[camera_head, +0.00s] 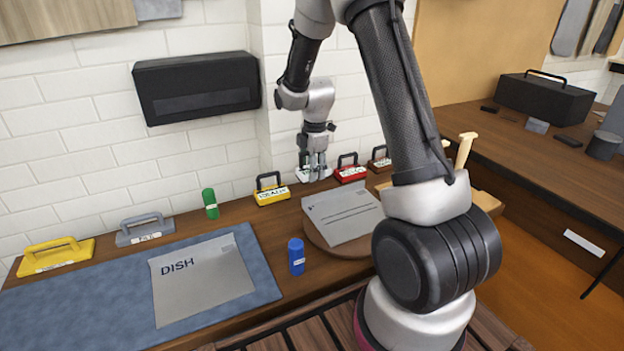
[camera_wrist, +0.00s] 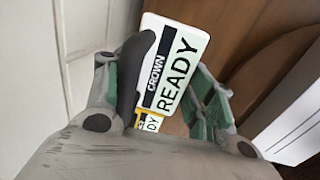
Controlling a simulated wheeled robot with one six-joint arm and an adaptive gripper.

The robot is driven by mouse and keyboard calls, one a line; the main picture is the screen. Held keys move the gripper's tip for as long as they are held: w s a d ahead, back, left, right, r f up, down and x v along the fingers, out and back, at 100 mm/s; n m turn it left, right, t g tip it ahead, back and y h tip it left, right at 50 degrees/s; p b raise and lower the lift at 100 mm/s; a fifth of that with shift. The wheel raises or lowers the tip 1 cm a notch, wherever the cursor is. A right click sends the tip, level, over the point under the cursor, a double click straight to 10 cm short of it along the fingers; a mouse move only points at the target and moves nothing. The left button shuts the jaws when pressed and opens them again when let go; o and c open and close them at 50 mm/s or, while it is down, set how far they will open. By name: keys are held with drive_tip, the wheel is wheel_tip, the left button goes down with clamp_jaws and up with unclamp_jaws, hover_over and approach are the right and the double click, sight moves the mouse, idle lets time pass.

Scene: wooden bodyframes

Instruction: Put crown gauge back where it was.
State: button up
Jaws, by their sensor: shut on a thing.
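The crown gauge (camera_wrist: 178,66), with a white label reading CROWN READY and a dark handle, is between the fingers of my gripper (camera_wrist: 163,100) in the wrist view. My gripper is shut on it. In the head view my gripper (camera_head: 314,160) is by the wall at the back of the counter, between a yellow gauge (camera_head: 272,196) and a red gauge (camera_head: 350,174). There the crown gauge is mostly hidden by the fingers, and I cannot tell whether it touches the counter.
A grey board (camera_head: 345,212) on a round wooden board lies in front of my gripper. A blue bottle (camera_head: 296,257), a green bottle (camera_head: 210,203), a grey-handled block (camera_head: 146,230) and a DISH sheet (camera_head: 200,280) on a blue mat stand or lie left. A dark gauge (camera_head: 381,160) is right.

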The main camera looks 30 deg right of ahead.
sight(312, 188)
drive_tip(key=shift+f, duration=1.95)
drive_tip(key=shift+f, duration=0.15)
drive_tip(key=o, duration=1.5)
drive_tip(key=r, duration=0.4)
drive_tip(key=s+r, duration=0.1)
drive_tip(key=r, duration=0.7)
drive_tip(key=shift+s, duration=0.25)
drive_tip(key=s+r+m+t, duration=0.1)
drive_tip(key=s+r+m, duration=0.5)
drive_tip(key=s+r, duration=0.3)
drive_tip(key=s+r+m+t, duration=0.1)
drive_tip(key=s+r+m, duration=0.55)
drive_tip(key=s, duration=0.55)
drive_tip(key=s+m, duration=0.1)
drive_tip(key=s, duration=0.2)
drive_tip(key=s+m, duration=0.2)
drive_tip(key=s, duration=0.1)
drive_tip(key=s+m, duration=0.2)
drive_tip(key=s, duration=0.2)
drive_tip(key=shift+a+r+m+t, duration=0.25)
drive_tip(key=shift+a+r+t, duration=0.15)
